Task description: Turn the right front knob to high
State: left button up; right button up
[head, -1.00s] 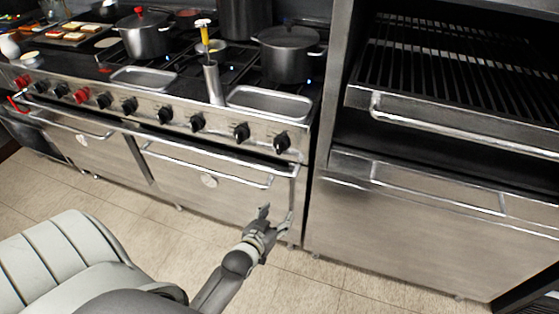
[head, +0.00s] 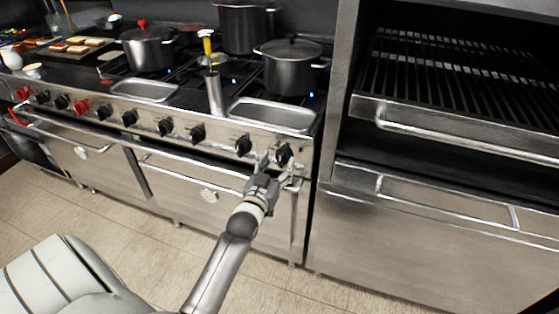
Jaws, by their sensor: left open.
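A row of knobs runs along the steel front panel of the range (head: 225,138). The black knob at its right end (head: 284,152) is the one nearest my left gripper (head: 279,166). The left gripper is open, with its fingertips just below and around the lower side of this knob. I cannot tell whether they touch it. Another black knob (head: 243,145) is just left of it. My right gripper is not in view.
A long handle rail (head: 150,141) runs below the knobs, close to my left gripper. Steel trays (head: 272,113) and pots, including a lidded one (head: 291,66), stand on the cooktop. A grill unit (head: 440,120) is at the right. Floor in front is clear.

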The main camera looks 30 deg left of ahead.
aim_at(282, 159)
pick_arm(q)
jog(key=shift+x, duration=1.15)
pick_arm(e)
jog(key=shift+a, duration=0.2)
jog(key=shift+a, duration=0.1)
pick_arm(q)
jog(key=shift+c, duration=0.6)
jog(key=c, duration=0.8)
jog(key=shift+c, duration=0.2)
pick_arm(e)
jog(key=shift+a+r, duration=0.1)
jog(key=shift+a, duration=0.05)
